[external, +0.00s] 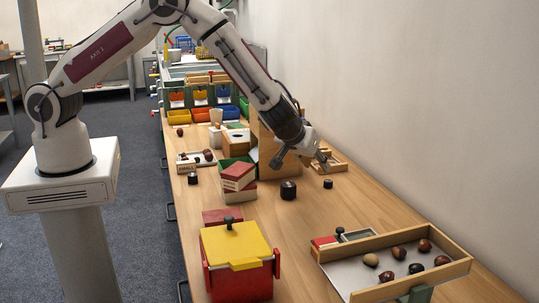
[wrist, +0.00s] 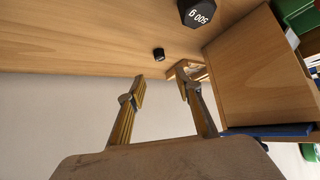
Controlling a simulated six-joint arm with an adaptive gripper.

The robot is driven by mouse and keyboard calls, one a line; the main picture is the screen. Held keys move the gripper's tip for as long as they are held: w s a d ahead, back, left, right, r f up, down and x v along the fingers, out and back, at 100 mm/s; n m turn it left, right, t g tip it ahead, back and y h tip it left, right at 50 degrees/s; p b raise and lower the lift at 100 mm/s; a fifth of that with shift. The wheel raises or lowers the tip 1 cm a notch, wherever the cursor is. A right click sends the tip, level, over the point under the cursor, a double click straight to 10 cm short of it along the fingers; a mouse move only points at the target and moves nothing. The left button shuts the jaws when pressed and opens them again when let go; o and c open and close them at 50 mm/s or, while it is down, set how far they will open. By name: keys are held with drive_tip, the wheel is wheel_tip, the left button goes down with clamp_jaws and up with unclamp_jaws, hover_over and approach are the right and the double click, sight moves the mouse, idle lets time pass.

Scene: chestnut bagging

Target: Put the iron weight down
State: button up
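A large black iron weight marked "500 g" (wrist: 200,12) sits on the table at the top of the wrist view. A large black weight (external: 288,190) also stands upright on the table in the external view. A small black weight (external: 328,184) stands to its right; a small one also shows in the wrist view (wrist: 158,54). My gripper (external: 322,160) is above the table near the wall, behind and right of the large weight. In the wrist view its two fingers (wrist: 162,90) are apart with nothing between them.
A tall wooden box (external: 266,150) stands beside my gripper, with a small wooden tray (external: 340,164) close by. Red boxes (external: 238,172) stand left of the large weight. A chestnut tray (external: 452,268) and yellow-lidded red box (external: 240,282) are in front. Table around the weights is clear.

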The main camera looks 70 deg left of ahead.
wheel_tip(320, 180, up, 17)
drive_tip(key=w+d+m+t+h, duration=0.2)
drive_tip(key=d+t+h, duration=0.1)
drive_tip(key=h, duration=0.1)
drive_tip(key=s+d+r+m+h, duration=0.1)
drive_tip(key=s+r+m+h, duration=0.25)
drive_tip(key=s+r, duration=0.8)
drive_tip(key=s+a+r+m+g+h, duration=0.1)
drive_tip(key=s+r, duration=0.1)
drive_tip(key=s, duration=0.5)
drive_tip(key=s+a+r+m+g+h, duration=0.1)
drive_tip(key=s+a+r, duration=0.1)
drive_tip(key=s, duration=0.6)
drive_tip(key=s+a+f+g+y, duration=0.1)
drive_tip(key=s+a, duration=0.4)
drive_tip(key=s, duration=0.5)
drive_tip(key=s+a+f+g+y, duration=0.1)
drive_tip(key=s+a+f+y, duration=0.2)
drive_tip(key=s, duration=0.7)
drive_tip(key=shift+s+a+f+g, duration=0.25)
drive_tip(key=shift+a+f, duration=0.35)
drive_tip(key=shift+a, duration=0.35)
drive_tip(key=shift+c, duration=0.4)
drive_tip(key=shift+w, duration=0.1)
